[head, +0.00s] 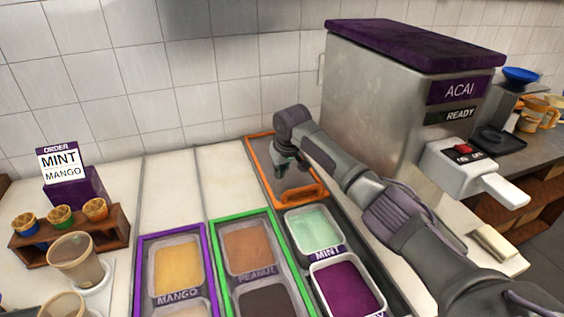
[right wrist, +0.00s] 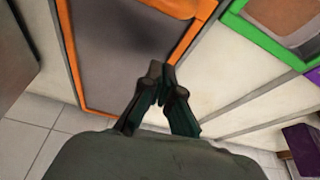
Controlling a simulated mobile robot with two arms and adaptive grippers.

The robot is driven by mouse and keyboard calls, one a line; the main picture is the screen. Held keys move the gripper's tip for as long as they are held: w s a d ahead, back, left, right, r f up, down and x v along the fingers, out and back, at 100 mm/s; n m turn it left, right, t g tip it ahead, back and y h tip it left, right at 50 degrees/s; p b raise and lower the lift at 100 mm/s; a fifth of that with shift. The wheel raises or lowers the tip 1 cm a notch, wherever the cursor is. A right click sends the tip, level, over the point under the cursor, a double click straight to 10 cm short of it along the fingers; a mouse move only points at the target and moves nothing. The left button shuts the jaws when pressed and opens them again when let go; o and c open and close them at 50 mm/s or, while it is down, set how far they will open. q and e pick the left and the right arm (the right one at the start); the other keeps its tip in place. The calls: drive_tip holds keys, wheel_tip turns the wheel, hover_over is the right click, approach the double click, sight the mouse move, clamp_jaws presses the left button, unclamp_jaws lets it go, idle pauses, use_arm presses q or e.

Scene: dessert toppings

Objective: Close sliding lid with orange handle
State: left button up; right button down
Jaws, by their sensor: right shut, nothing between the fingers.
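The sliding lid is a grey panel (head: 262,150) with an orange frame, at the back of the right topping column in the head view. Its orange handle (head: 303,196) is a bar across the near end. In the right wrist view, the grey panel (right wrist: 122,48) and its orange edge (right wrist: 197,32) fill the upper left. My right gripper (head: 284,170) is shut and empty, over the panel behind the handle. Its fingertips (right wrist: 161,72) appear beside the orange edge; I cannot tell whether they touch it. My left gripper is not in view.
Uncovered mint (head: 314,228) and purple (head: 346,290) tubs lie in front of the lid. A green-framed peanut bay (head: 214,248) and a purple-framed mango bay (head: 141,270) are to the left. The acai machine (head: 375,110) stands to the right.

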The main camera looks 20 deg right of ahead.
drive_tip(key=shift+w+f, duration=0.25)
drive_tip(key=shift+f, duration=0.45)
drive_tip(key=shift+s+f, duration=0.1)
drive_tip(key=shift+f, duration=0.15)
drive_tip(key=shift+s+d+f+p, duration=0.1)
drive_tip(key=shift+s+p, duration=0.6)
drive_tip(key=shift+s, duration=0.4)
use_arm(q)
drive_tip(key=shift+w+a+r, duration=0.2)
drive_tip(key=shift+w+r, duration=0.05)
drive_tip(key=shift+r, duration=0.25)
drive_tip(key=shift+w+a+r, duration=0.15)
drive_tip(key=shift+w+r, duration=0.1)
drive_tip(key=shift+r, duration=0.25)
use_arm(e)
drive_tip(key=shift+s+f, duration=0.15)
drive_tip(key=shift+s, duration=0.6)
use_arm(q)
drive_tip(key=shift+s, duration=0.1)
